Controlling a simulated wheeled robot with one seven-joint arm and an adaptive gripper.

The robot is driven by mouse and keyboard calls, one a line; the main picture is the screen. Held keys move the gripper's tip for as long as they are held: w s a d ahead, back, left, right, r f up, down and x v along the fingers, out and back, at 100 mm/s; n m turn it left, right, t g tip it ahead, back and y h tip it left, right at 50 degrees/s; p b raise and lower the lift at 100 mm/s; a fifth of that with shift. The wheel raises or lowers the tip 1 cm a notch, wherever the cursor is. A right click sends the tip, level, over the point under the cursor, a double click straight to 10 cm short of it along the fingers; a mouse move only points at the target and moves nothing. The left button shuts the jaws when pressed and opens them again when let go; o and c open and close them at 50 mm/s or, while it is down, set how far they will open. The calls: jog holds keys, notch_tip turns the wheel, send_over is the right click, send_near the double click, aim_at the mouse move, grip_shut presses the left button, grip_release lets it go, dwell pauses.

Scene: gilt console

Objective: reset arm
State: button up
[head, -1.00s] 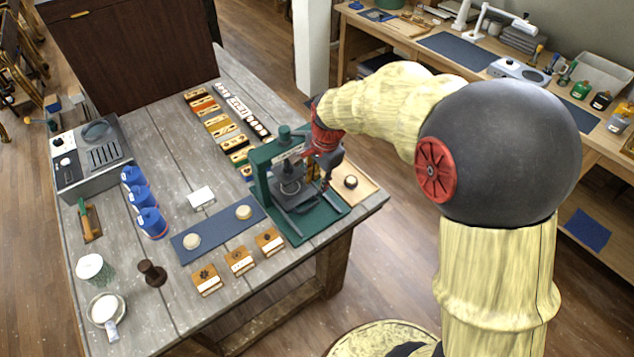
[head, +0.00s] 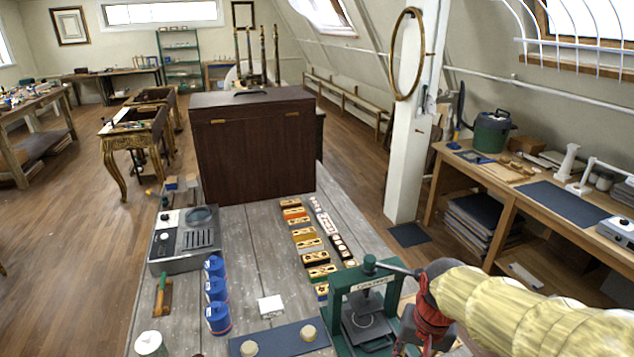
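My arm (head: 530,308), cream with a red wrist, reaches in from the lower right of the head view. My gripper (head: 428,335) is at the right side of a green press (head: 362,308) on the grey wooden table (head: 262,240). Its fingers are partly cut off by the bottom edge and partly hidden, so I cannot tell whether they are open or touching the press.
Blue canisters (head: 216,291), a grey machine (head: 186,240) and a blue mat (head: 280,343) with two round pieces are on the table. Rows of small blocks (head: 306,236) lie behind the press. A dark cabinet (head: 255,150) stands at the back; a white post (head: 409,150) rises to the right.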

jog(key=s+r+n+t+b, duration=0.3)
jog(key=s+r, duration=0.4)
jog(key=s, duration=0.4)
jog(key=shift+s+a+r+n+t, duration=0.3)
jog(key=shift+s+t, duration=0.05)
jog(key=shift+t, duration=0.25)
dwell(1.1)
